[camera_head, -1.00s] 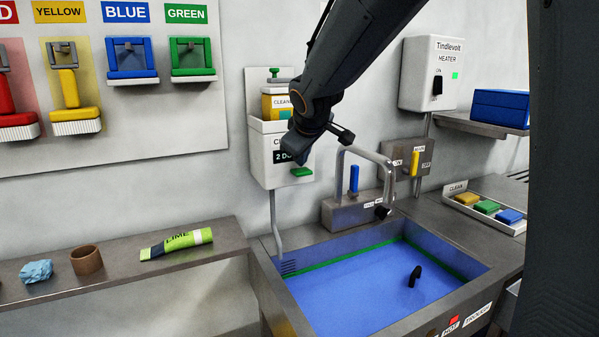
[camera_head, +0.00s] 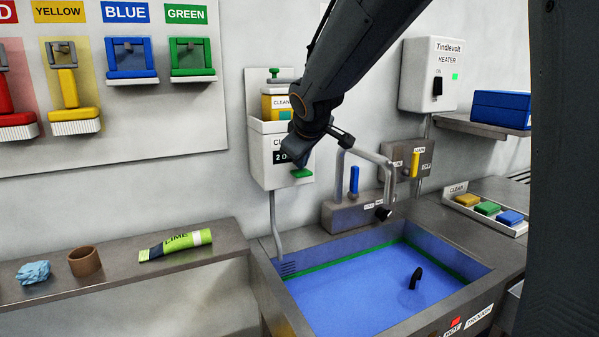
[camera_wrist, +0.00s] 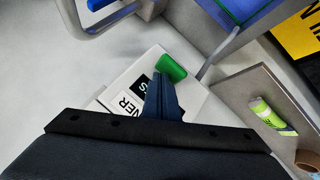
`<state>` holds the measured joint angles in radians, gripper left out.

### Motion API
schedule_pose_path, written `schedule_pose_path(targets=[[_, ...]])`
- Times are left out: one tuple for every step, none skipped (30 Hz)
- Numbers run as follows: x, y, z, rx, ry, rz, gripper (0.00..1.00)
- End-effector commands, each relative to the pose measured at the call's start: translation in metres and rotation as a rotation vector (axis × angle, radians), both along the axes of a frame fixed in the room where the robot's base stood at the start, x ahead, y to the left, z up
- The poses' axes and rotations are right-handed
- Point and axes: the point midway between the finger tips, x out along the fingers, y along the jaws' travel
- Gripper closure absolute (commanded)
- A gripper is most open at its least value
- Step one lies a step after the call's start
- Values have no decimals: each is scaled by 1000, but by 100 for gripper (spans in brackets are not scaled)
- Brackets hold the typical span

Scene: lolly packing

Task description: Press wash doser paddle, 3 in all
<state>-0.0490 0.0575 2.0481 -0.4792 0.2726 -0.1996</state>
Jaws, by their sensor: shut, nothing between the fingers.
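The wash doser (camera_head: 268,160) is a white box on the wall with a yellow cleaner container in its top. Its green paddle (camera_head: 302,173) sticks out at the bottom; it also shows in the wrist view (camera_wrist: 171,67). A dark display on the doser front starts with "2"; the rest is behind my gripper. My gripper (camera_head: 301,160) is shut and empty, pointing down just above the paddle in the head view. In the wrist view my fingertips (camera_wrist: 161,80) lie close beside the paddle. I cannot tell whether they touch it.
The sink (camera_head: 375,280), holding blue water and a black object, lies below right. The curved faucet (camera_head: 365,152) stands close right of my gripper. A shelf (camera_head: 215,240) with a lime tube (camera_head: 176,245), brown cup and blue lump is at left.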

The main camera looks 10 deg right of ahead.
Motion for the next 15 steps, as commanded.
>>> schedule_pose_path(targets=[[0, 0, -1, 0, 0, 0, 100], [0, 0, -2, 0, 0, 0, 100], [0, 0, -2, 0, 0, 0, 100], [0, 0, -2, 0, 0, 0, 100], [0, 0, -3, 0, 1, -1, 100], [0, 0, -3, 0, 1, -1, 100], [0, 0, -3, 0, 1, -1, 100], [0, 0, -4, 0, 1, -1, 100], [0, 0, -4, 0, 1, -1, 100], [0, 0, -5, 0, 1, -1, 100], [0, 0, -5, 0, 1, -1, 100], [0, 0, -5, 0, 1, -1, 100], [0, 0, -6, 0, 1, -1, 100], [0, 0, -6, 0, 1, 0, 100], [0, 0, -7, 0, 1, 0, 100]])
